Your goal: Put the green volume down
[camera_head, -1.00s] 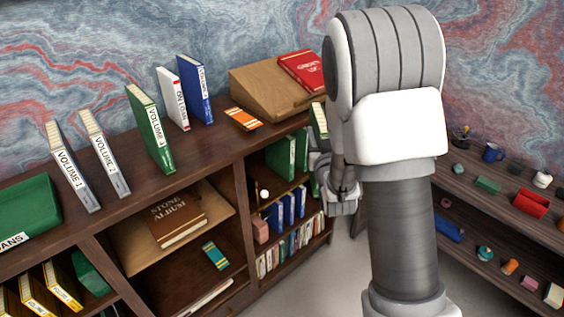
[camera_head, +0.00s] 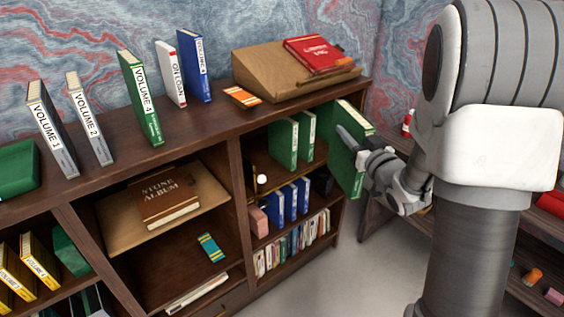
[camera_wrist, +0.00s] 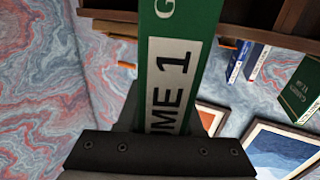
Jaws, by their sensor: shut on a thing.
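The green volume (camera_head: 346,165) is upright in my gripper (camera_head: 359,155), off the right end of the bookcase. In the wrist view the green volume (camera_wrist: 208,15) stands between the jaws, its spine label ending in "ME 1". My gripper is shut on it. A dark finger lies across the book's near face; the far finger is hidden. I cannot tell whether the book touches the bookcase side.
Two green books (camera_head: 285,143) stand on the upper right shelf, above blue books (camera_head: 289,203). A sloped wooden stand (camera_head: 262,75) with a red book (camera_head: 316,54) is on the bookcase top (camera_head: 215,125). Volume 4 (camera_head: 140,100) and other volumes stand along the top.

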